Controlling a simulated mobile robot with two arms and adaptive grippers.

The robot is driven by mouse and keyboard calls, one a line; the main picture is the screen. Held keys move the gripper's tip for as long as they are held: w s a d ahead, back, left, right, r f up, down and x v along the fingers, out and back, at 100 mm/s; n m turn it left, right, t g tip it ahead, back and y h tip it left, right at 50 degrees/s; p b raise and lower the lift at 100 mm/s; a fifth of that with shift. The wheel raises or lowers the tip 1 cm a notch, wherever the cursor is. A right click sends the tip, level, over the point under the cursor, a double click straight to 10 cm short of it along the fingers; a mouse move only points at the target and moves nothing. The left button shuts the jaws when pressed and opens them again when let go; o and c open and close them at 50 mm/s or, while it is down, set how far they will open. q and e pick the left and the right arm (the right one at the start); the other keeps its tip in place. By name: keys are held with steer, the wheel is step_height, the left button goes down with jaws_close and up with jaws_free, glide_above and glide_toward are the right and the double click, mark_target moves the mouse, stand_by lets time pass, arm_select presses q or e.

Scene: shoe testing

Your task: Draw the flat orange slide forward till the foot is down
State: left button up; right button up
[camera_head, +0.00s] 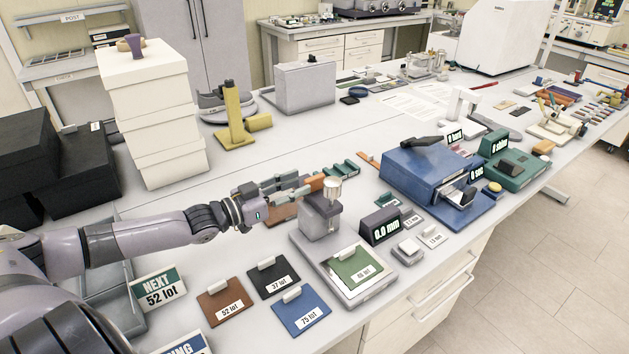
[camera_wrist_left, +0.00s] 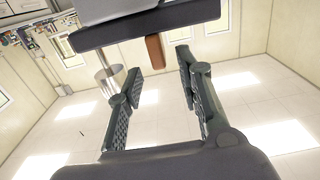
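The flat orange slide (camera_head: 316,183) sticks out toward the left from the top of the grey gauge post (camera_head: 320,217), beside a silver cylinder (camera_head: 332,189). My left gripper (camera_head: 299,187) is at the slide's near end, at about its height. In the left wrist view its fingers (camera_wrist_left: 158,88) are spread, and the slide (camera_wrist_left: 154,48) shows beyond and between them, apparently untouched. The silver cylinder (camera_wrist_left: 112,76) shows there on the left. A green swatch (camera_head: 359,267) lies on the gauge's base plate (camera_head: 318,265). The foot itself is hard to make out. My right gripper is not in view.
A dark readout (camera_head: 382,225) beside the gauge shows 0.0 mm. Brown (camera_head: 222,308), black (camera_head: 273,281) and blue (camera_head: 302,313) swatches lie in front, near a NEXT 52 lot sign (camera_head: 158,289). A blue device (camera_head: 425,175) stands to the right. White boxes (camera_head: 155,115) are stacked behind my left arm.

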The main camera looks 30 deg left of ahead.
mark_target(305, 181)
arm_select(q)
steer(key=x, duration=0.3)
steer(key=shift+w+d+r, duration=0.15)
steer(key=shift+w, duration=0.05)
steer(key=shift+x, duration=1.2)
steer(key=shift+c, duration=0.5)
jaws_close()
